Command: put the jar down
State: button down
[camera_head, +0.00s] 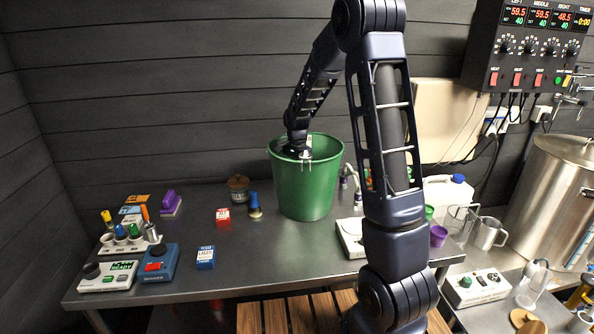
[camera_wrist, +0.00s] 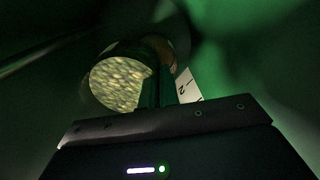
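My gripper (camera_wrist: 160,90) is down inside the green bucket (camera_head: 306,185), which stands on the metal table. In the wrist view its dark fingers close over a jar (camera_wrist: 117,84), whose round, pale, pebbly-looking face shows to their left. A white strip with black marks and a "2" (camera_wrist: 187,85) shows just right of the fingers. The green bucket wall surrounds them, and the dim light hides the jar's far side and whether it touches the bucket.
A small brown lidded jar (camera_head: 238,190) and a blue-topped stopper-like item (camera_head: 254,206) stand left of the bucket. A white scale-like device (camera_head: 350,238) is at its right. Blue and red boxes lie at left. The table front (camera_head: 265,265) is clear.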

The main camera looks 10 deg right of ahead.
jog(key=shift+f, duration=0.3)
jog(key=c, duration=1.7)
grip_release()
notch_tip(320, 180, up, 13)
jog(key=s+d+r+n+t, duration=0.1)
jog(key=s+d+r+n, duration=0.25)
jog(key=s, duration=0.45)
jog(key=s+d+r+n+t, duration=0.1)
jog(key=s+d+r+n, duration=0.1)
jog(key=s+d+r, duration=0.45)
jog(key=shift+s+d+f+n+t, duration=0.45)
jog(key=shift+s+n, duration=0.45)
jog(key=shift+s, duration=2.4)
jog(key=shift+s+d+f+n+t, duration=0.35)
jog(key=shift+s+f+n, duration=0.45)
jog(key=shift+s, duration=2.55)
jog(key=shift+s+d+f+n+t, duration=0.25)
jog(key=shift+s+f+n+t, duration=0.5)
jog(key=shift+s, duration=2.55)
jog(key=shift+r+g, duration=0.25)
jog(key=shift+r, duration=0.05)
